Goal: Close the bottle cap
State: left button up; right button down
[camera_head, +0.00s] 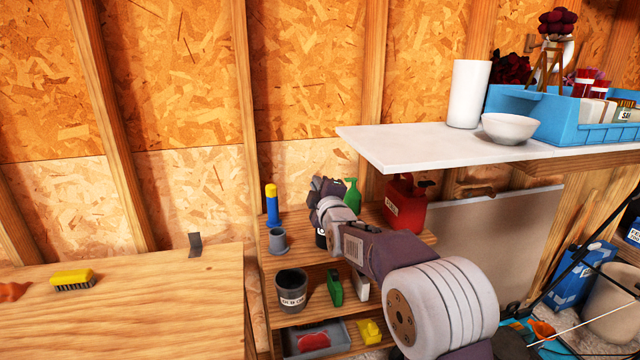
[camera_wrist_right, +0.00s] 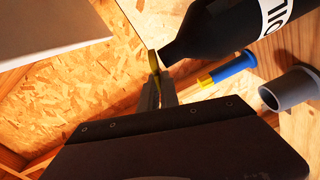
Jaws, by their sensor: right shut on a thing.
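In the right wrist view, a black bottle (camera_wrist_right: 215,32) with a white label reading "OIL" has its narrow neck pointing left. A small yellow cap (camera_wrist_right: 153,61) is at the mouth end of the neck; I cannot tell if it touches it. My right gripper (camera_wrist_right: 157,84) is shut on the cap. In the head view, my right gripper (camera_head: 325,188) is over the shelf, and the bottle (camera_head: 321,239) is mostly hidden behind my arm. My left gripper is not in view.
A blue tube with yellow top (camera_head: 272,204) and a grey cup (camera_head: 278,241) stand left of the gripper. A green spray bottle (camera_head: 352,193) and red can (camera_head: 404,204) stand behind and to the right. A white shelf (camera_head: 420,146) overhangs at right.

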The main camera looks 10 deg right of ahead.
jog(key=shift+a+f+n, duration=0.1)
jog(key=shift+f+n, duration=0.3)
jog(key=shift+n, duration=0.55)
jog(key=shift+a+f+n, duration=0.1)
jog(key=shift+f+n, duration=0.3)
jog(key=shift+n, duration=0.55)
jog(key=c, duration=1.6)
grip_release()
jog(key=s, duration=0.9)
jog(key=shift+d+b, duration=0.15)
jog(key=shift+b, duration=0.2)
